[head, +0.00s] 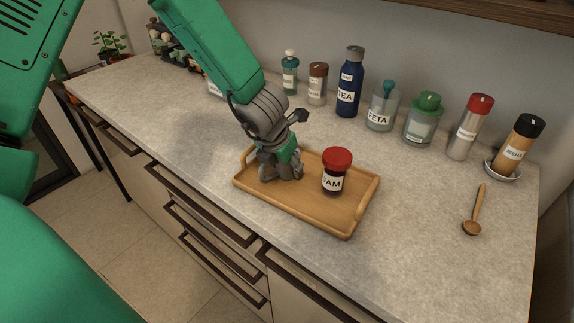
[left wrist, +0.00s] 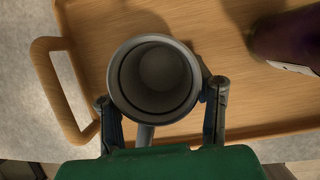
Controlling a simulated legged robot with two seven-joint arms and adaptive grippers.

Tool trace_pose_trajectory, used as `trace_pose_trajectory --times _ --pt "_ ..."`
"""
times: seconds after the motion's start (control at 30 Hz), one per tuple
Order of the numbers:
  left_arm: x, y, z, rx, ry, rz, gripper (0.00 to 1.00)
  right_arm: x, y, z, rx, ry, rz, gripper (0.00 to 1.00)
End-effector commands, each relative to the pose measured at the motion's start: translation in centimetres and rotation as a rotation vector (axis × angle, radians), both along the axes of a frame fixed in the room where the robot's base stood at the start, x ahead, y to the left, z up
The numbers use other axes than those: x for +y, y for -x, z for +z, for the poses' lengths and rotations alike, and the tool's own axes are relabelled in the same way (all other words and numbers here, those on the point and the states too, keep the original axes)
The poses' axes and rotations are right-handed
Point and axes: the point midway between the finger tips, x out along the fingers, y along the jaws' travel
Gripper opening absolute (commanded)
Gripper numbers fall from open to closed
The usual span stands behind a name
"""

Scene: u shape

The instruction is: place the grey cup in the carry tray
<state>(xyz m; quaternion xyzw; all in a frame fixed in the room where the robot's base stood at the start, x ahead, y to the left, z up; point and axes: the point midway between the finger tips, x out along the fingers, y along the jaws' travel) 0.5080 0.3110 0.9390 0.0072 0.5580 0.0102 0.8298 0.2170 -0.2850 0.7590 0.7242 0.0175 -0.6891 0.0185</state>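The grey cup (left wrist: 153,78) stands in the left part of the wooden carry tray (head: 345,219) in the left wrist view, seen from above into its empty inside. Its handle points toward my gripper's base. My left gripper (head: 283,174) is low over the tray's left end. In the left wrist view its two fingers (left wrist: 162,112) are on either side of the cup, very close to it. I cannot tell whether both press on it. In the head view the gripper largely hides the cup. My right gripper is not in view.
A jam jar (head: 336,173) with a red lid stands in the tray, right of my gripper. Bottles and jars, including a blue tea bottle (head: 349,82), line the wall. A wooden spoon (head: 475,212) lies at the right.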

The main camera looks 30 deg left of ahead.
Motion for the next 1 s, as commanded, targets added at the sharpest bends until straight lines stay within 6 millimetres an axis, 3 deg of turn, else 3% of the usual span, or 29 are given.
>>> trace_pose_trajectory --times 0.53,1.0 --pt "-0.2 0.1 0.8 -0.002 -0.003 -0.001 0.67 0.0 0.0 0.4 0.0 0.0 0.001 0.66" --pt "-0.2 3.5 9.4 -0.002 0.0 0.001 0.67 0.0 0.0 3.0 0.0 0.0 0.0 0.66"
